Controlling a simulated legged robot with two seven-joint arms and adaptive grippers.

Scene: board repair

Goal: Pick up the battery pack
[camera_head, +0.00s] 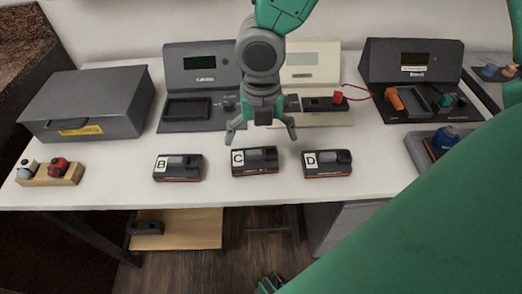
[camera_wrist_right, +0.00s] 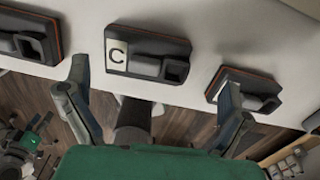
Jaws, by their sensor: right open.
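Three dark battery packs with white letter labels lie in a row near the table's front edge: pack B (camera_head: 178,168), pack C (camera_head: 255,161) and pack D (camera_head: 328,164). My right gripper (camera_head: 261,138) is open and empty, pointing down just behind and above pack C in the head view. In the right wrist view, pack C (camera_wrist_right: 148,52) shows between the two spread fingers (camera_wrist_right: 155,75), apart from them.
Behind the packs stand a grey case (camera_head: 95,100), a dark console (camera_head: 200,75), a beige console (camera_head: 312,70) and another dark console (camera_head: 412,70). A wooden block (camera_head: 50,174) holds red and white items at left. My green arm covers the lower right.

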